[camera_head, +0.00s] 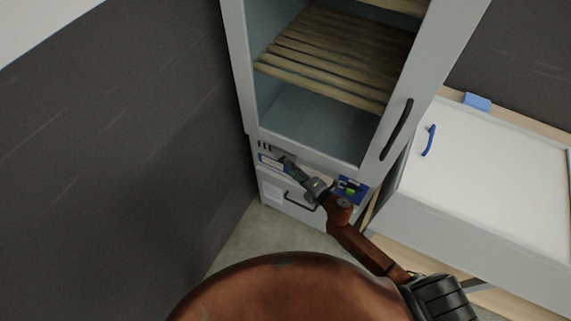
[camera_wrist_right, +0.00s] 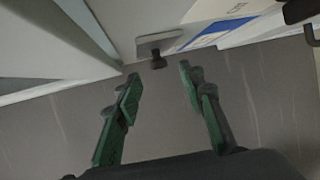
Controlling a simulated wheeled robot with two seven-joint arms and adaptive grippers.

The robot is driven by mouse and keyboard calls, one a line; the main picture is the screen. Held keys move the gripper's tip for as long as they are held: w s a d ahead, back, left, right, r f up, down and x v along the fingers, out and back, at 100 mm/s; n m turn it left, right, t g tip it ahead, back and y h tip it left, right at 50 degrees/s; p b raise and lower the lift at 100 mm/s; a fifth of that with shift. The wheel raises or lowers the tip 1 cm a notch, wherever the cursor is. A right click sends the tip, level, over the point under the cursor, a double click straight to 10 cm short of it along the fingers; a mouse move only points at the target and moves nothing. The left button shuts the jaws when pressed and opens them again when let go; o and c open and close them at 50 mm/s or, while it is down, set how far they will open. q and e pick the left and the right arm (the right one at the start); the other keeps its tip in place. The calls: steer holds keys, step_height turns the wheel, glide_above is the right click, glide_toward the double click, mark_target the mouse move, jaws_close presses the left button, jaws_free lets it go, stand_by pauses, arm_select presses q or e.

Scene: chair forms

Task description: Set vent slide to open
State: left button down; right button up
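The vent slide shows in the right wrist view as a small grey plate with a dark knob (camera_wrist_right: 158,61) on the cabinet's front panel. In the head view, dark vent slots (camera_head: 265,146) mark the left end of that panel, and my gripper partly hides the area beside them. My right gripper (camera_head: 286,162) is in front of the panel. In the wrist view its two green fingers (camera_wrist_right: 160,78) are spread apart with nothing held. The knob appears just beyond the fingertips, between them in the picture; contact cannot be made out. My left gripper is not in view.
The tall cabinet has slatted shelves (camera_head: 335,55) and a door frame with a black handle (camera_head: 396,130). A blue control panel (camera_head: 351,189) sits right of my gripper, and a drawer handle (camera_head: 298,203) below. A dark wall (camera_head: 120,140) stands left. A white-topped bench (camera_head: 490,165) stands right.

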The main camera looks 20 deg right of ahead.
steer(key=v, duration=0.5)
steer(key=shift+s, duration=0.2)
steer(key=shift+d, duration=0.1)
